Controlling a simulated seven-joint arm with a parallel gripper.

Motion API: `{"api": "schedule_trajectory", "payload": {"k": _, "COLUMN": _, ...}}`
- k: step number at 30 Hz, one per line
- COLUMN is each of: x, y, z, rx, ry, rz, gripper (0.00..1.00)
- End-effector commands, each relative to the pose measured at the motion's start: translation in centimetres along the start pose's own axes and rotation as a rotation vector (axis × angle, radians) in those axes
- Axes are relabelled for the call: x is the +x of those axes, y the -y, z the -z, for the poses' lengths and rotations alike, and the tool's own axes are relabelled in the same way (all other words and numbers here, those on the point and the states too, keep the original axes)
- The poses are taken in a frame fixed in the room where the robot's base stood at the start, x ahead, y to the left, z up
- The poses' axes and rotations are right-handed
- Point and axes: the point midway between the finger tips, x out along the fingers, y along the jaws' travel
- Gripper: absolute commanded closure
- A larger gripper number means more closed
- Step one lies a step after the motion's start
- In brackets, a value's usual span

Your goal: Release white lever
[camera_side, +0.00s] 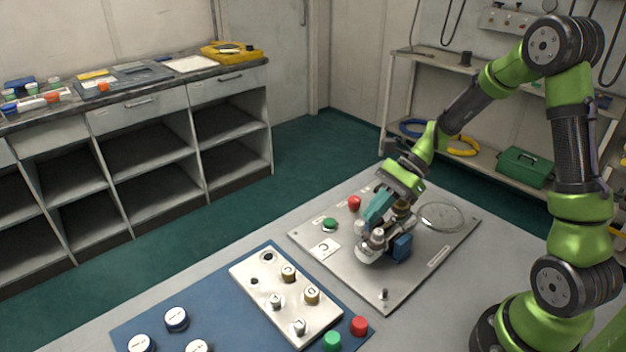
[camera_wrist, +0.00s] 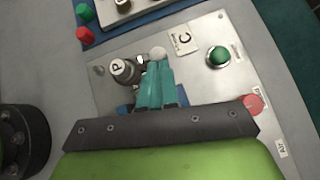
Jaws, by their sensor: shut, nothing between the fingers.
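The white lever (camera_side: 366,253) is on the metal panel in the side view, at the front of a cluster of fittings with a blue body (camera_side: 402,247). In the wrist view, a round white end (camera_wrist: 158,53) shows just past my fingertips and looks like part of the lever. My gripper (camera_side: 367,222) has teal fingers, closed together and empty, pointing down at this cluster. The fingers also show in the wrist view (camera_wrist: 158,66), close beside the white end; I cannot tell whether they touch it. The fingers hide part of the cluster and the lever's base.
A dark knob marked P (camera_wrist: 122,69) stands left of the fingers. A blue mat (camera_side: 190,293) with a knob plate (camera_side: 262,293) lies to the left.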

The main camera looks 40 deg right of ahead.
Motion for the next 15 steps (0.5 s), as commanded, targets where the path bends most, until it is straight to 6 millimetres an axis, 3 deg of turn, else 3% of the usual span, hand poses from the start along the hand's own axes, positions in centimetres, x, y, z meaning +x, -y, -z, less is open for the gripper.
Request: {"api": "schedule_trajectory", "payload": {"k": 15, "x": 0.33, "y": 0.23, "z": -0.28, "rx": -0.057, "ry": 0.0, "rz": -0.062, "gripper": 1.0}}
